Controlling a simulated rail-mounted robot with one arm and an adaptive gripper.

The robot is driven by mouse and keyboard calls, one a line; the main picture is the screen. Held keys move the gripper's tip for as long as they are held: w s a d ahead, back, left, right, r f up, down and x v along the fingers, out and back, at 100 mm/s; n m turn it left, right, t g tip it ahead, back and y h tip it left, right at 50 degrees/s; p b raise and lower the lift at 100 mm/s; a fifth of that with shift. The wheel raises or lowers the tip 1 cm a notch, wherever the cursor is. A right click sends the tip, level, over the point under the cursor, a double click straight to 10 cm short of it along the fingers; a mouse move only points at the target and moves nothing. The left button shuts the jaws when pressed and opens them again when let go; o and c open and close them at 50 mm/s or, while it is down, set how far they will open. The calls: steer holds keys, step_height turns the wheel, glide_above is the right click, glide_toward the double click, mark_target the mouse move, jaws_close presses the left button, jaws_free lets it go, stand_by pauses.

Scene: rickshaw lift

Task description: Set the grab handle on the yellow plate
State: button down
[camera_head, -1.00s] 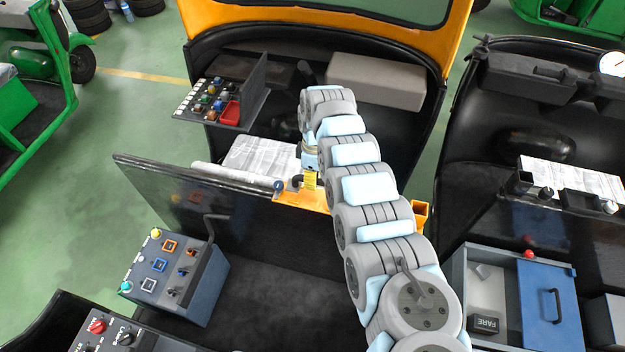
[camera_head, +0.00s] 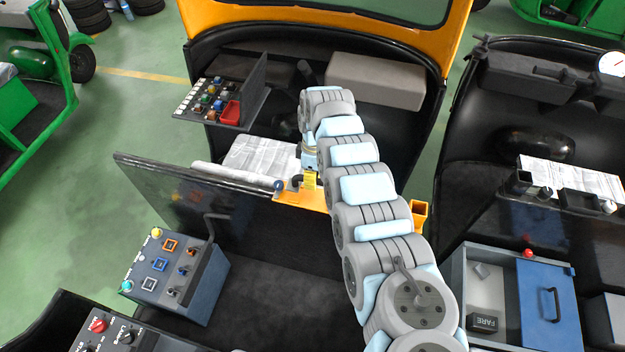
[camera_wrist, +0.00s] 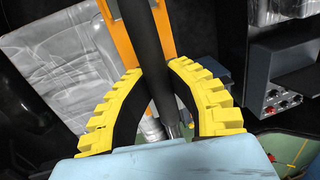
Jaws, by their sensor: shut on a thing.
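My gripper (camera_wrist: 158,72), with yellow ridged fingers, is shut on a dark round bar in the wrist view, which I take to be the grab handle (camera_wrist: 147,35). The bar runs from the top edge down between the fingers. The yellow plate (camera_wrist: 123,40) shows as an orange-yellow strip behind the bar. In the head view the plate (camera_head: 290,197) lies along the top of the dark partition, partly hidden by my arm. A small black curved piece (camera_head: 296,181) and a yellow tag show just above it. I cannot tell whether the bar touches the plate.
Crumpled paper sheets (camera_head: 262,157) and a pale roll (camera_head: 235,177) lie left of the plate. A switch shelf (camera_head: 214,102) is beyond them. A control box (camera_head: 170,278) stands at lower left, a blue-lidded box (camera_head: 548,300) at lower right. The cab's yellow frame (camera_head: 250,14) rises behind.

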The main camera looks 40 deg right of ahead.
steer(key=shift+f+b, duration=1.25)
steer(key=shift+f, duration=0.9)
stand_by(2.2)
steer(key=shift+c, duration=2.1)
jaws_free()
steer(key=shift+r, duration=0.1)
steer(key=shift+r+p, duration=3.85)
steer(key=shift+r, duration=0.1)
steer(key=shift+f, duration=0.1)
